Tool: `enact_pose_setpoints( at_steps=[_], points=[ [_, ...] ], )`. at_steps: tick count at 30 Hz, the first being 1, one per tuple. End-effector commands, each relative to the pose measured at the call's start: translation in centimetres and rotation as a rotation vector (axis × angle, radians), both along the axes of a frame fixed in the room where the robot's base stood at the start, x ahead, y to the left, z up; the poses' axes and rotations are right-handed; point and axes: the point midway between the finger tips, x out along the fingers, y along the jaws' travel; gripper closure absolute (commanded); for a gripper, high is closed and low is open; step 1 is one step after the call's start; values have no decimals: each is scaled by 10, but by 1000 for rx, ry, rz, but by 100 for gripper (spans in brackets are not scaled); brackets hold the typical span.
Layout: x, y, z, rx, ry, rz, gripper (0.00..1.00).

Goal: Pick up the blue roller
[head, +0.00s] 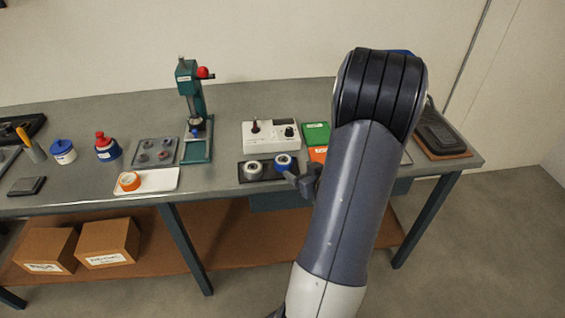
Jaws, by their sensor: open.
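The blue roller (283,162) is a small blue ring with a pale centre. It sits at the right end of a dark tray (267,179) near the front edge of the workbench. A grey-white roller (253,170) sits beside it on the left in the same tray. My gripper (292,176) is just in front and to the right of the blue roller, partly overlapping its edge in the picture. It is open, and its fingers are small and partly hidden by my arm. I cannot tell whether a finger touches the roller.
A white control box (270,136) stands behind the tray. Green (316,134) and orange (318,154) boxes are close on the right, partly behind my arm. A green press (194,115) and a white tray with orange tape (147,181) are to the left.

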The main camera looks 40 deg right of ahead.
Motion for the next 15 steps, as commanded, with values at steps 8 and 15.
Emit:
enact_pose_setpoints(
  at_steps=[8,15],
  points=[
    [31,-3,-13,0,2,1,37],
    [55,-3,-22,1,3,3,37]
  ],
)
